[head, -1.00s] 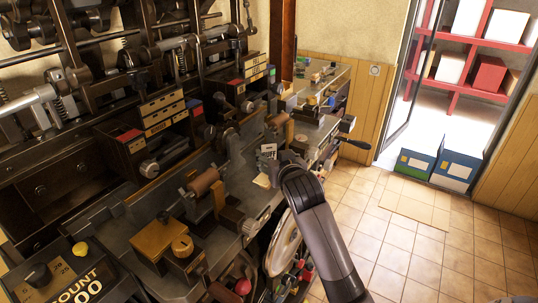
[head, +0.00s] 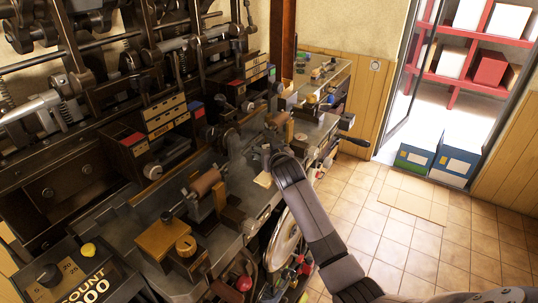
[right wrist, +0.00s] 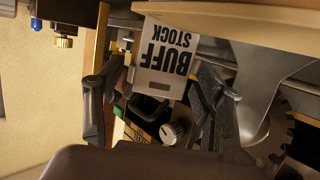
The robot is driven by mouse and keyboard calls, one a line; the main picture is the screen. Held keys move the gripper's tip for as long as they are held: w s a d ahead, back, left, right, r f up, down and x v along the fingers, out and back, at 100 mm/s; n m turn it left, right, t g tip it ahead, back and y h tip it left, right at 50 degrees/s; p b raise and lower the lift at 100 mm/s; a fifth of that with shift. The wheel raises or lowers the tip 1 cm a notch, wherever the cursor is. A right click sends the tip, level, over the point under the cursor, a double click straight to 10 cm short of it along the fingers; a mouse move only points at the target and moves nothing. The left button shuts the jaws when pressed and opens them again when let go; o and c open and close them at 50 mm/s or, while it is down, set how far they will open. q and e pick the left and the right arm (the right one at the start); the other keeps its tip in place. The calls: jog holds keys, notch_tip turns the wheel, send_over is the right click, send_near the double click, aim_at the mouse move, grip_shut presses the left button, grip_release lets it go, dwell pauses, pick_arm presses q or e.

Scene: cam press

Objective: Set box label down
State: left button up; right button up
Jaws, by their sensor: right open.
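The box label is a white card reading BUFF STOCK in black, upside down in the right wrist view (right wrist: 165,58). In that view my right gripper (right wrist: 165,80) is open, with one finger on each side of the card. There is a visible gap at the left finger; at the right finger I cannot tell whether it touches. In the head view my right gripper (head: 270,160) is over the middle of the workbench, and the label's printed face cannot be made out there. My left gripper is not in view.
The metal workbench (head: 128,222) is crowded with levers, rollers and small drawer boxes. A pale block (head: 263,180) lies beside my right gripper. A large wheel (head: 282,245) hangs at the bench front. Green and blue boxes (head: 455,165) stand by the doorway.

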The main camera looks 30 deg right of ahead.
jog(key=c, duration=1)
